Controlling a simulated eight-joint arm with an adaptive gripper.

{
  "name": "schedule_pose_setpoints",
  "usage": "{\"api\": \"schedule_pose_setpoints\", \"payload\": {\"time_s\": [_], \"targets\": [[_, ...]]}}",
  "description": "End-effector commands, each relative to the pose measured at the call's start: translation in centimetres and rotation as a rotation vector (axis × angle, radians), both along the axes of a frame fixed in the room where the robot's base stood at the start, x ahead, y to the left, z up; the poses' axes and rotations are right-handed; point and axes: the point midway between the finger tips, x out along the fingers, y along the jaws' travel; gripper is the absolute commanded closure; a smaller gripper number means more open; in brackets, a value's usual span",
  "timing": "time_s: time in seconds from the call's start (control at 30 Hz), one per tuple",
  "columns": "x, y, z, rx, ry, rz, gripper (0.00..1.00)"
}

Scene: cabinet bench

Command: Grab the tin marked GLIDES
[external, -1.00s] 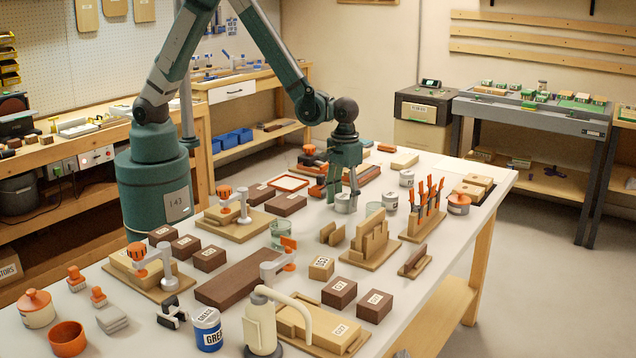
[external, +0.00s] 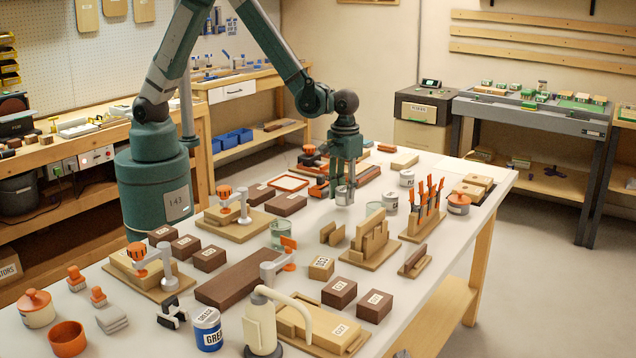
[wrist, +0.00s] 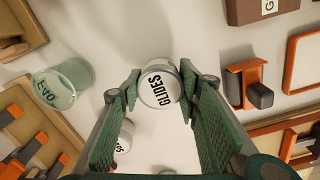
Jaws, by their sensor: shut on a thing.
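The tin marked GLIDES (wrist: 160,88) is small, white and grey, with black lettering on its lid. In the wrist view it sits between the two green fingers of my gripper (wrist: 157,84), which touch it on both sides. In the external view my gripper (external: 346,184) points down and is shut on the tin (external: 343,196), which appears held slightly above the white bench. The fingers hide part of the tin's side there.
Other labelled tins (external: 407,178) (external: 390,202) stand just right of my gripper, by a rack of orange-handled tools (external: 425,222). A glass jar (external: 282,233) and wooden slotted block (external: 370,245) stand nearer the camera. An orange-framed tray (external: 289,183) lies left.

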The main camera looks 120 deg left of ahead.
Motion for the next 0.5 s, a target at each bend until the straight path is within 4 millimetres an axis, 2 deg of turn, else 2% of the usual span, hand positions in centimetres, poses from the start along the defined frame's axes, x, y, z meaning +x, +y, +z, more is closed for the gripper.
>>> {"api": "schedule_pose_setpoints", "payload": {"time_s": [0.3,0.5], "targets": [[0.0,0.0,4.6,0.000,0.000,0.000,0.80],[0.0,0.0,6.7,0.000,0.000,0.000,0.80]]}}
